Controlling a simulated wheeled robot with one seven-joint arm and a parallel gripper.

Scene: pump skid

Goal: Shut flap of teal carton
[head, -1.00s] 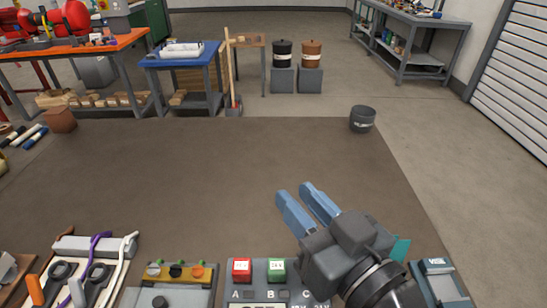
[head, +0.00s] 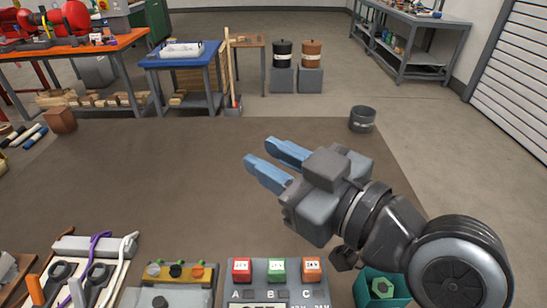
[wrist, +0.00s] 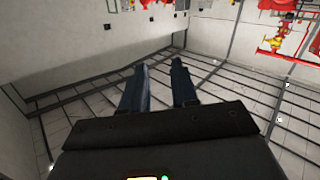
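The teal carton (head: 364,296) stands at the bottom right of the head view, partly cut off by the frame edge. Its top shows open, with a green hex part (head: 382,286) inside. My arm covers its right side, and I cannot make out the flap clearly. My gripper (head: 259,151) is up and to the left of the carton, apart from it, pointing away to the left. Its two blue fingers are spread with an empty gap, as the wrist view also shows (wrist: 160,66). The carton is not in the wrist view.
A button box (head: 262,292) with red, green and orange buttons sits left of the carton. A yellow panel (head: 180,274) and a cable holder (head: 85,246) lie further left. A dark cup (head: 362,119) stands at the far right table edge. The table's middle is clear.

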